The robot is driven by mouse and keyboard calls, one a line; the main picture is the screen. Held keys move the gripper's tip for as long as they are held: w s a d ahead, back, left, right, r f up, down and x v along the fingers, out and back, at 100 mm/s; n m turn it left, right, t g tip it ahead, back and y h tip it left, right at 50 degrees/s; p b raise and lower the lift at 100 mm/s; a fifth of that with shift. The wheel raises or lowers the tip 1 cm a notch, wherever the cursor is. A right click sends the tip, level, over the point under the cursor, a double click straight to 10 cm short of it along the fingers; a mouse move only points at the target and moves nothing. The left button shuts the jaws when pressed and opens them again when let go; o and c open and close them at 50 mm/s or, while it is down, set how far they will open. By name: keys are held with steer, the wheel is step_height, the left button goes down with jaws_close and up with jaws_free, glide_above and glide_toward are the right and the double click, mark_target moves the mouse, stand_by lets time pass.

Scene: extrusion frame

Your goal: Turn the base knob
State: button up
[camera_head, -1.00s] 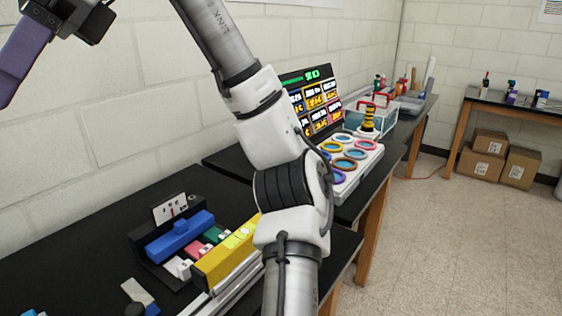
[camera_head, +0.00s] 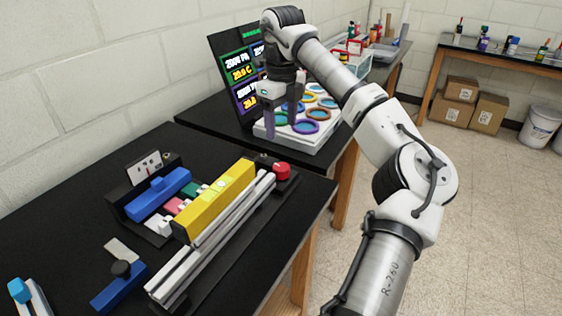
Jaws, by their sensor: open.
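A red round knob (camera_head: 281,170) sits at the far right end of the metal extrusion frame (camera_head: 222,232) on the near black table. I cannot tell by looks alone which one is called the base knob. My gripper (camera_head: 281,125) points down with its fingers apart and empty. It appears behind and above the red knob in the picture, in front of the white ring tray. It is apart from both knobs.
A yellow bar (camera_head: 215,200), a blue block with a handle (camera_head: 158,194) and small coloured pieces fill the frame's left side. The white tray (camera_head: 327,136) with coloured rings and a dark display (camera_head: 236,68) stand on the table behind. Bare tabletop (camera_head: 60,235) lies left.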

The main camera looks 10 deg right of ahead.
mark_target(281, 167)
step_height(281, 167, down, 12)
steer(key=p, duration=0.2)
steer(key=shift+a+f+p, duration=0.1)
steer(key=shift+p, duration=0.2)
steer(key=c, duration=1)
